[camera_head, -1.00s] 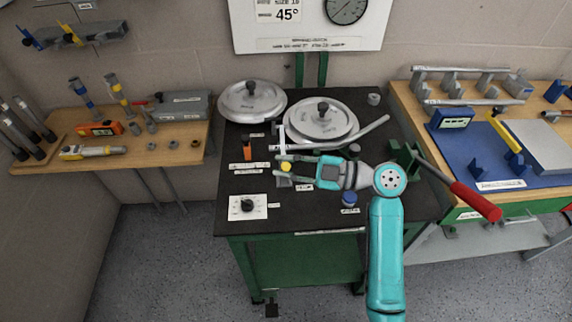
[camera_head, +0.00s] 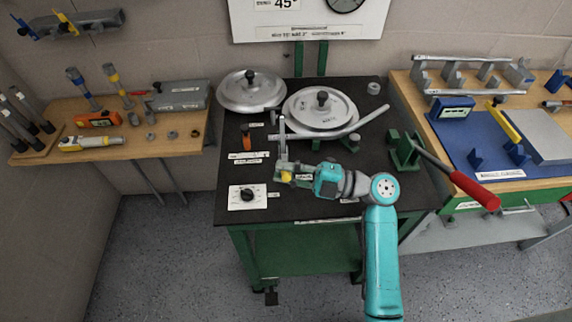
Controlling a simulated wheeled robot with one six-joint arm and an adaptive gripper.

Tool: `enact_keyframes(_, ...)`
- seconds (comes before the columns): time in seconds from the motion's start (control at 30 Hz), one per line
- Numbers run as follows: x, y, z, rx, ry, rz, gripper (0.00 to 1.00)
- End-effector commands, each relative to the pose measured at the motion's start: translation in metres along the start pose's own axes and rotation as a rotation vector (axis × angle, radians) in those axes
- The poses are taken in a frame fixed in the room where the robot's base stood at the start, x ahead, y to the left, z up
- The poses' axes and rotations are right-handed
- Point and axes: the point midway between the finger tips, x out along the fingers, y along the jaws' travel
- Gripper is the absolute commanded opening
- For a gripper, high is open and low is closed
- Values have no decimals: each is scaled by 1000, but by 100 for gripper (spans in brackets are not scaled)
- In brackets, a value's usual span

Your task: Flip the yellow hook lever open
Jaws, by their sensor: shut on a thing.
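The yellow hook lever (camera_head: 286,177) shows as a small yellow piece on the black bench top, left of centre. A thin upright grey post (camera_head: 282,140) stands just behind it. My gripper (camera_head: 289,174) reaches in from the right, low over the bench, and its jaws are closed at the yellow piece. The fingertips partly cover the lever, so its exact angle cannot be told.
A white dial plate (camera_head: 248,197) lies left of my gripper. Behind are two round metal discs (camera_head: 321,109) and a long grey bar (camera_head: 345,130). A green stand with a red-handled lever (camera_head: 474,188) is at the right. An orange-topped piece (camera_head: 246,138) stands at the back left.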

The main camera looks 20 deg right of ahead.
Motion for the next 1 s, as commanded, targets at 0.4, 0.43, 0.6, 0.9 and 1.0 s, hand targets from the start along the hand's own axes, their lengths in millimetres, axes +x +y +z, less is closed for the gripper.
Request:
enact_keyframes(0.4, -1, -8, 0, -103, 22, 17, 0)
enact_keyframes(0.43, -2, -8, 0, -104, 22, 17, 0)
enact_keyframes(0.6, -2, -9, 1, -105, 23, 16, 0)
enact_keyframes(0.9, -2, -9, 1, -104, 22, 16, 48)
enact_keyframes(1.0, -2, -9, 1, -104, 22, 16, 48)
